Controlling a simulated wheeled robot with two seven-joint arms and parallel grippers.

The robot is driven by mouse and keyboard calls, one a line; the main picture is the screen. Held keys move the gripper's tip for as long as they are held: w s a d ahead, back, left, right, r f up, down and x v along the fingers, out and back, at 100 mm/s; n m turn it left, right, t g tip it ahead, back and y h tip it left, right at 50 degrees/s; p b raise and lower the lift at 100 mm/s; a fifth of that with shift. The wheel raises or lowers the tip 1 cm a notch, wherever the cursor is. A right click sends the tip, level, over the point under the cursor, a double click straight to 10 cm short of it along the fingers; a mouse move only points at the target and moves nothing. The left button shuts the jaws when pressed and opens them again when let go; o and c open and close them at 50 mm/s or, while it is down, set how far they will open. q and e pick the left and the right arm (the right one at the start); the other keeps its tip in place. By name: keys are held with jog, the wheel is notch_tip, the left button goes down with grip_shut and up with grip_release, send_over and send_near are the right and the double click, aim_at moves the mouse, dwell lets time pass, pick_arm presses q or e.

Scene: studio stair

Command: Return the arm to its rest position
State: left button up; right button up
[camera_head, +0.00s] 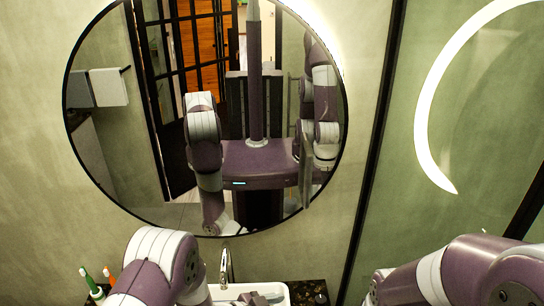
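My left arm (160,262) comes up from the bottom edge at the left, bent, with white and purple links. A grey and dark part (262,299) shows over the sink at the bottom edge and looks like part of my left gripper. It is cut off, so its fingers cannot be read. My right arm (455,272) lies across the bottom right corner. Its gripper is outside the picture. No held object shows.
A round mirror (225,75) hangs on the wall ahead and reflects my body and arms. Below it are a white sink (225,291), a tap (225,266) and toothbrushes (90,282) at the left. A dark frame (375,150) edges the green glass panel (450,215) at right.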

pick_arm(q)
jog(key=s+a+f+n+g+y, duration=0.1)
jog(key=s+a+n+y, duration=0.15)
jog(key=a+y, duration=0.4)
jog(key=s+a+f+n+g+y, duration=0.15)
jog(key=a+n+y, duration=0.25)
jog(key=a, duration=0.5)
jog(key=s+a+r+n+g, duration=0.1)
jog(key=s+a+r+n, duration=0.2)
jog(key=s+r, duration=0.2)
jog(key=s+a+r+n+y, duration=0.1)
jog(key=s+a+r+n, duration=0.1)
jog(key=s+r, duration=0.3)
notch_tip(320, 180, up, 4)
jog(key=shift+a+f+n+g, duration=0.1)
jog(key=shift+a+n+g, duration=0.3)
jog(key=shift+n, duration=0.15)
jog(key=shift+s, duration=0.25)
jog(key=shift+w, duration=0.15)
